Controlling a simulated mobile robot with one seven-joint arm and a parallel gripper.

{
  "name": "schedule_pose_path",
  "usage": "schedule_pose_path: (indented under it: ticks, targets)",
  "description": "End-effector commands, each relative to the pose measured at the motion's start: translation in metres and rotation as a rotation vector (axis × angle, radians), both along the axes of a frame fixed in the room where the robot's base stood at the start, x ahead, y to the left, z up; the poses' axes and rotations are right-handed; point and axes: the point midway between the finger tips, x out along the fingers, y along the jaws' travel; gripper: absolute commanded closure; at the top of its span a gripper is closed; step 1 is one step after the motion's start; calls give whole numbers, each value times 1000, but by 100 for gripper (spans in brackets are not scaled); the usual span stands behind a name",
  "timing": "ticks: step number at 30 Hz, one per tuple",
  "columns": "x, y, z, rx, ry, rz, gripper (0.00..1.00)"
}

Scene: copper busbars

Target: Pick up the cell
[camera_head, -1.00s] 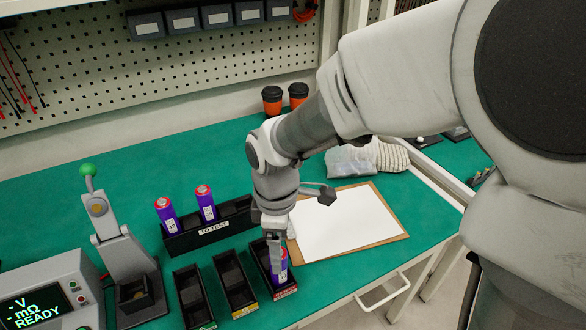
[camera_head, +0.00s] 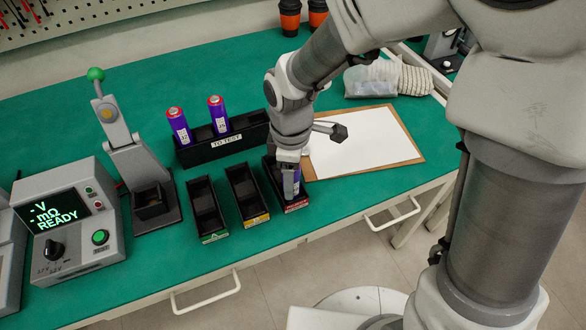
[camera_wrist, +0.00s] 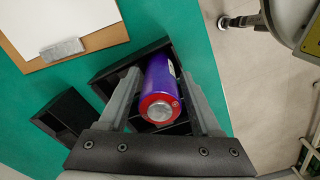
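A purple cell (camera_wrist: 162,88) with a red-ringed metal end stands in the red-labelled black bin (camera_head: 296,205). In the wrist view my gripper (camera_wrist: 161,85) has one finger on each side of this cell, with a narrow gap showing on both sides, so it looks open around it. In the head view my gripper (camera_head: 289,165) reaches down into that bin, and only a little of the cell (camera_head: 296,182) shows past it. Two more purple cells, a left one (camera_head: 179,126) and a right one (camera_head: 218,115), stand upright in the TO TEST rack (camera_head: 225,146).
A green-labelled bin (camera_head: 206,210) and a yellow-labelled bin (camera_head: 245,195) stand empty to the left. A clipboard with paper (camera_head: 365,145) lies behind on the right. A lever fixture (camera_head: 130,160) and a meter reading READY (camera_head: 70,215) stand at left.

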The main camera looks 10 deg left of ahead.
Motion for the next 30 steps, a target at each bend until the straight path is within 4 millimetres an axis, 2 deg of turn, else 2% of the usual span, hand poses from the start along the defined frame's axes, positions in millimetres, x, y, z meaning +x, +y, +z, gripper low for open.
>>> schedule_pose_path:
  ticks: [1, 10, 23, 30]
  targets:
    - [0, 0, 0, 0, 0, 0, 45]
    - [0, 0, 0, 0, 0, 0, 100]
    - [0, 0, 1, 1, -1, 0, 100]
    - [1, 0, 19, 1, -2, 0, 100]
